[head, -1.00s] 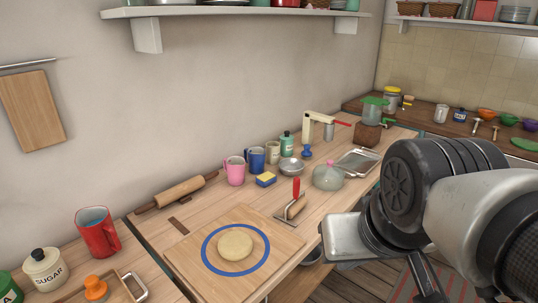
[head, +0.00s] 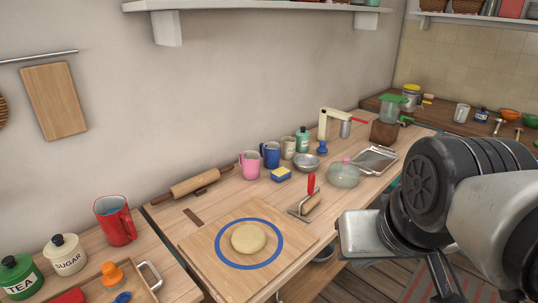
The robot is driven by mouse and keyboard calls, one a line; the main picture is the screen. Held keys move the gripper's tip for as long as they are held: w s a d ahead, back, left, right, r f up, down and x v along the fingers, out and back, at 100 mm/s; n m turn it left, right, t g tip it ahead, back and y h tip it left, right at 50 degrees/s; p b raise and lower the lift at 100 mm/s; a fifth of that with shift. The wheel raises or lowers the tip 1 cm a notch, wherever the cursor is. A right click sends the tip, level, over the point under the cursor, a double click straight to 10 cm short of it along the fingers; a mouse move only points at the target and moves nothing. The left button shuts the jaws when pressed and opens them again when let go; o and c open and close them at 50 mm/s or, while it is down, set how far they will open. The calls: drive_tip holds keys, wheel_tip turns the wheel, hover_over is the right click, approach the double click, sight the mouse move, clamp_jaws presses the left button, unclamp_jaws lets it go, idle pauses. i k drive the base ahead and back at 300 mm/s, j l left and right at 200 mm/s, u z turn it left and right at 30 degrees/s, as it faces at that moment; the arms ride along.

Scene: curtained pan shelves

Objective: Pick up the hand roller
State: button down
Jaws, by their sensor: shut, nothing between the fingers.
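The hand roller (head: 311,200) lies on the wooden counter, right of the dough board. It has an upright red handle and a pale wooden cylinder on a metal frame. Nothing touches it from above. My folded arm (head: 470,195) fills the right side of the head view, right of the roller and apart from it. The fingers of my gripper cannot be made out in this view.
A cutting board (head: 205,255) with dough (head: 248,238) inside a blue ring lies left of the roller. A glass dome (head: 343,175), a sponge (head: 281,174) and a metal bowl (head: 306,161) stand behind it. A rolling pin (head: 195,183) lies near the wall.

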sight(312, 177)
drive_tip(key=l+u, duration=0.25)
drive_tip(key=l, duration=0.35)
drive_tip(key=i+l+u, duration=0.3)
drive_tip(key=l, duration=0.35)
drive_tip(key=i+l+u, duration=0.15)
drive_tip(key=i+l, duration=0.15)
drive_tip(key=i+l+u, duration=0.2)
drive_tip(key=i+j, duration=0.05)
drive_tip(key=i, duration=0.05)
